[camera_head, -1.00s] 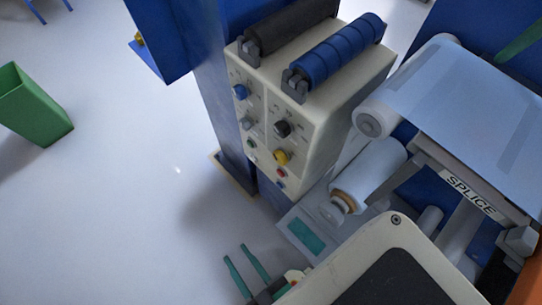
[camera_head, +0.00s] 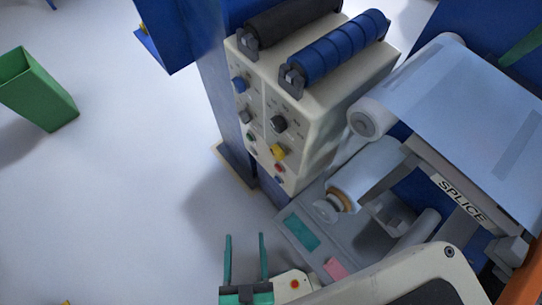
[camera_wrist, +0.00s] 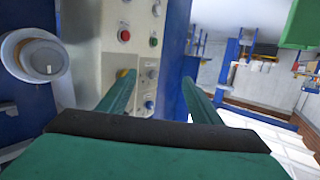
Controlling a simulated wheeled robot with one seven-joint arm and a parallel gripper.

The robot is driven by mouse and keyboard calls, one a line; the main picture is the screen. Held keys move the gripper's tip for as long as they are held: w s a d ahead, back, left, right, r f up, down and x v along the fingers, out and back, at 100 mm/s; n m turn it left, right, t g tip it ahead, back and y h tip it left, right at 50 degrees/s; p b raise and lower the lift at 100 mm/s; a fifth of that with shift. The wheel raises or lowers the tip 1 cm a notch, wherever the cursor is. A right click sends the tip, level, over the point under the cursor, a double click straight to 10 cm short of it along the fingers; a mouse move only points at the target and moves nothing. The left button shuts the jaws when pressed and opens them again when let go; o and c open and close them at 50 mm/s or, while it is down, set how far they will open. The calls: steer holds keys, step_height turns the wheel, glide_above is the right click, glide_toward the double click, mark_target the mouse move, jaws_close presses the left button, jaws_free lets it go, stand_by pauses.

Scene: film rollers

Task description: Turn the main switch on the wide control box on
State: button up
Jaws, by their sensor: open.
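The cream control box (camera_head: 318,120) stands at the centre of the head view. A seam splits its face into two panels. The right panel has a black knob (camera_head: 279,123), a yellow knob (camera_head: 278,152) and a red button (camera_head: 279,167); the left has a blue knob (camera_head: 240,85). I cannot tell which is the main switch. My gripper (camera_head: 245,237) is open and empty, below and in front of the box, apart from it.
A film machine with rollers and a SPLICE plate (camera_head: 464,197) stands right of the box. A black roller (camera_head: 290,25) and a blue roller (camera_head: 336,50) lie on top of it. A green bin (camera_head: 40,95) is far left. The floor between is clear.

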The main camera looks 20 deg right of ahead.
steer(key=w+a+m+g+h, duration=0.1)
steer(key=w+a+m+h, duration=0.1)
steer(key=w+m+h, duration=0.15)
steer(key=m+g+h, duration=0.8)
steer(key=h, duration=0.1)
glide_toward(274, 156)
steer(key=x, duration=0.8)
steer(key=shift+w+d+r, duration=0.1)
steer(key=shift+w+d, duration=0.15)
steer(key=shift+s, duration=0.1)
steer(key=c, duration=1)
